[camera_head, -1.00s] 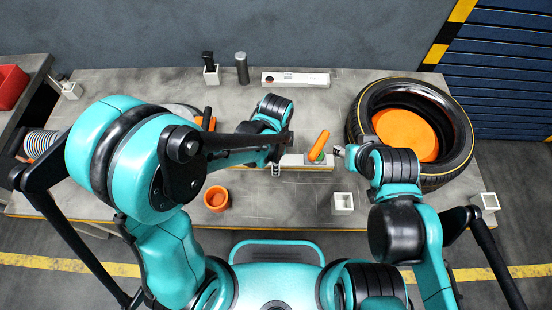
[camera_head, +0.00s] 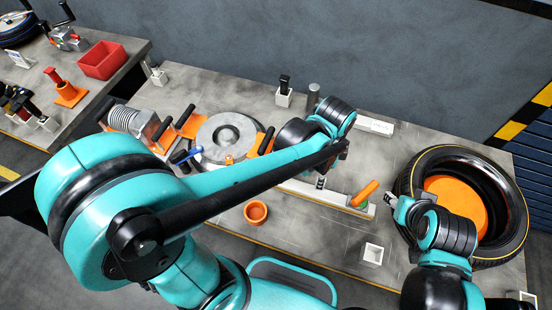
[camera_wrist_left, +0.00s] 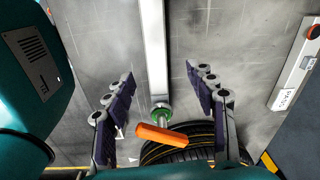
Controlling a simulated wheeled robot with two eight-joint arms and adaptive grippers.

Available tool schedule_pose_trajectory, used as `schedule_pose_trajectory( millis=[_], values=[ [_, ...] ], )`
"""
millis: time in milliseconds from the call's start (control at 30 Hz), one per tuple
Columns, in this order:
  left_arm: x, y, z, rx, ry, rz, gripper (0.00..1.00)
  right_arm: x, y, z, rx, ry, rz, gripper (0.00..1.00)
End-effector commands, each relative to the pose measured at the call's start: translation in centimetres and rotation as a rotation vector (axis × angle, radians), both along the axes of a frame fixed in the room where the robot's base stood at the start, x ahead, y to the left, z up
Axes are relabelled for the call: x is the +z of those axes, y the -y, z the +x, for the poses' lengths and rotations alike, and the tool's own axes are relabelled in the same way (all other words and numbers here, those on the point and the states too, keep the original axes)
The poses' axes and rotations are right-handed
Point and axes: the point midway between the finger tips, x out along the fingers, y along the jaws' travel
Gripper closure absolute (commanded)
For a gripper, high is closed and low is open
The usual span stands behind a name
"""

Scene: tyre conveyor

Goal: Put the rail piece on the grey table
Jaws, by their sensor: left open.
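A long pale metal bar, which looks like the rail piece (camera_head: 335,197), lies on the grey table (camera_head: 290,228). An orange handle (camera_head: 364,193) with a green ring is at its right end. My left gripper (camera_head: 321,182) is over the bar, its arm hiding part of it. In the left wrist view the bar (camera_wrist_left: 154,50) runs between the spread, dark-padded fingers of my left gripper (camera_wrist_left: 160,90), with gaps on both sides. The orange handle (camera_wrist_left: 160,135) shows near the finger bases. My right gripper (camera_head: 391,199) is right of the orange handle; its opening is unclear.
A tyre (camera_head: 408,180) with an orange disc inside stands at the right. An orange cup (camera_head: 256,212) and a white square holder (camera_head: 373,254) are near the front edge. A white labelled bar (camera_head: 376,126) lies behind. A round metal disc (camera_head: 226,137) is at the left.

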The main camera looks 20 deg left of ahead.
Motion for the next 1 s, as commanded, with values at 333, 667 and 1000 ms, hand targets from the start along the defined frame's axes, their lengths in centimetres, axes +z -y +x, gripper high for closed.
schedule_pose_trajectory(
  millis=[333, 667, 1000],
  values=[
    [5.6, -10.5, -3.0, 0.879, 0.297, -0.236, 0.44, 0.0, 0.0, 0.0, 0.000, 0.000, 0.000, 0.59],
    [6.7, -15.1, -5.2, 1.345, 0.448, -0.446, 0.44, 0.0, 0.0, 0.0, 0.000, 0.000, 0.000, 0.59],
    [6.6, -15.2, -5.2, 1.367, 0.455, -0.458, 0.44, -0.1, 0.0, 0.0, 0.000, 0.000, 0.000, 0.59]
  ],
)
